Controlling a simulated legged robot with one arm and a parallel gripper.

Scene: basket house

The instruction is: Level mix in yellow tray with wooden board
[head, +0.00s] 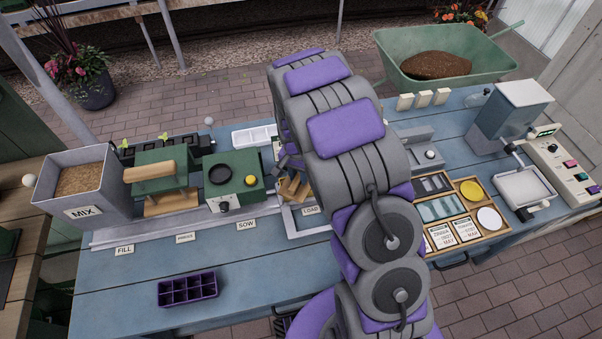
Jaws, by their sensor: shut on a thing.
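My gripper (289,162) shows only in part at the left edge of my arm, above the blue bench near the LOAD label. A light wooden piece (293,190), which looks like the wooden board, is just below it. My gripper appears shut on this piece, but my arm hides most of the contact. I cannot make out a yellow tray; the area behind my arm is hidden. A grey MIX bin (84,189) with brown mix in it stands at the bench's left end.
A purple cell tray (187,289) lies at the front left of the blue bench (120,290). A green machine (232,180) stands by the SOW label. A wooden organiser (509,222) and a grey dispenser (507,112) are on the right. The front left bench is mostly clear.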

